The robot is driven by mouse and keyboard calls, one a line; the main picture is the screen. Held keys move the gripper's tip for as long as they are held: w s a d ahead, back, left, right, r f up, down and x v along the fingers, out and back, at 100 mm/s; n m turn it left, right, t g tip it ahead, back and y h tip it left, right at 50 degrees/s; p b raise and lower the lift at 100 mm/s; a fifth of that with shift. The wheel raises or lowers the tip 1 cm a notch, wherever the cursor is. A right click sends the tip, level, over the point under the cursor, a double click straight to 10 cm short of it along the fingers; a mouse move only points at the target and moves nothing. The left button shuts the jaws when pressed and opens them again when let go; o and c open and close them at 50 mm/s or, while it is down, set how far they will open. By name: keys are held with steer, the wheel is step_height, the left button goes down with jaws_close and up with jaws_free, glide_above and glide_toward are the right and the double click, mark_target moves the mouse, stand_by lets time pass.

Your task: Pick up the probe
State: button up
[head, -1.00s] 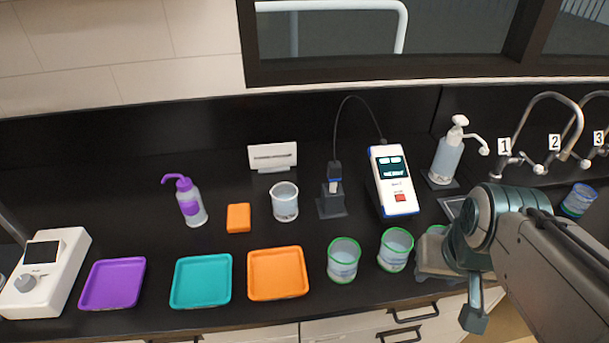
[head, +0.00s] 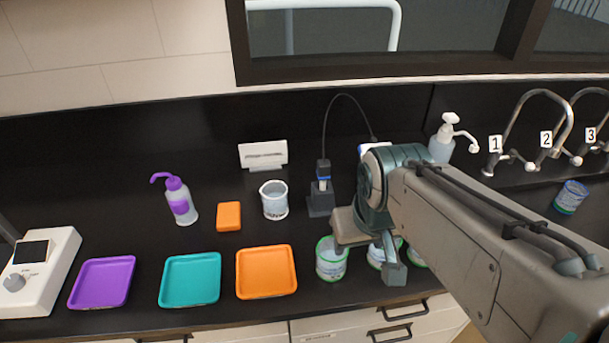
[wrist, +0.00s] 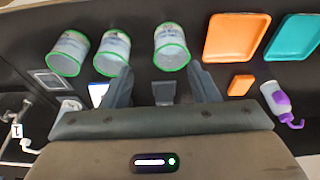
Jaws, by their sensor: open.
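My arm hides most of the meter in the head view. In the wrist view my gripper (wrist: 160,76) is open and empty, with its two dark fingers apart. A dark block (wrist: 164,92), apparently the holder, shows between the fingers. The probe itself is not clear there.
Green-rimmed beakers (head: 331,260) stand at the front, close to my wrist. A clear beaker (head: 274,200) and an orange block (head: 228,216) are left of the holder. Orange (head: 266,272), teal (head: 190,280) and purple trays lie at front left. A pump bottle (head: 442,140) stands behind my arm.

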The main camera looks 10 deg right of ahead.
steer(key=w+r+n+g, duration=0.1)
steer(key=w+r+n, duration=0.25)
steer(key=w, duration=0.35)
steer(key=w+r+n+g, duration=0.1)
steer(key=w+r+n, duration=0.1)
steer(key=w+n, duration=0.3)
steer(key=n+g+b, duration=0.1)
steer(key=n, duration=0.8)
glide_above(324, 162)
steer(key=f, duration=0.8)
steer(key=shift+s+a+f, duration=0.1)
steer(key=shift+s+a, duration=0.05)
steer(key=shift+a, duration=0.1)
steer(key=shift+d+f+p, duration=0.15)
steer(key=shift+f+p, duration=0.15)
steer(key=shift+f, duration=1)
steer(key=shift+d+f+p, duration=0.1)
steer(key=shift+f+p, duration=0.15)
steer(key=shift+f, duration=1.05)
steer(key=c, duration=1)
